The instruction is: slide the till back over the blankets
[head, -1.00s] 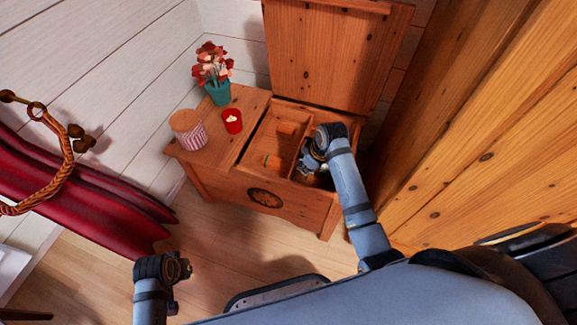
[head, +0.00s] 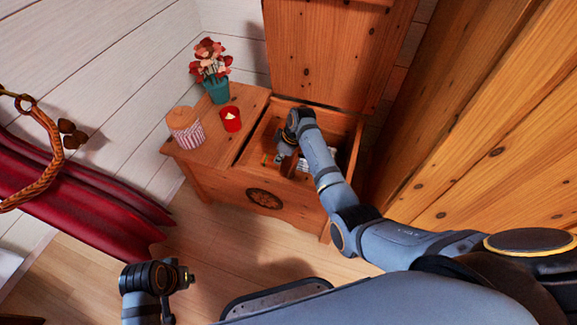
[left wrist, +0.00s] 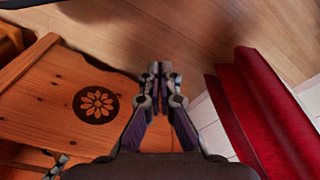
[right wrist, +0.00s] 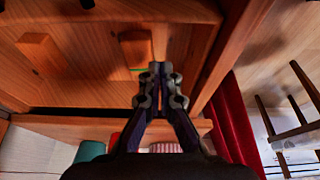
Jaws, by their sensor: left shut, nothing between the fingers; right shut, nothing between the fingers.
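The till (right wrist: 80,60) is a wooden tray with wooden blocks and a small green item inside; it shows in the right wrist view. In the head view it sits in the left part of the open chest (head: 285,196), mostly behind my right arm. My right gripper (head: 283,158) is shut and empty, low at the till; contact with it cannot be told. It also shows in the right wrist view (right wrist: 160,70). A pale patch, likely blankets (head: 302,165), shows just right of it. My left gripper (head: 188,278) is shut and empty, away from the chest.
The chest lid (head: 320,50) stands open at the back. A wooden wall (head: 470,130) is close at right. Floor in front is clear.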

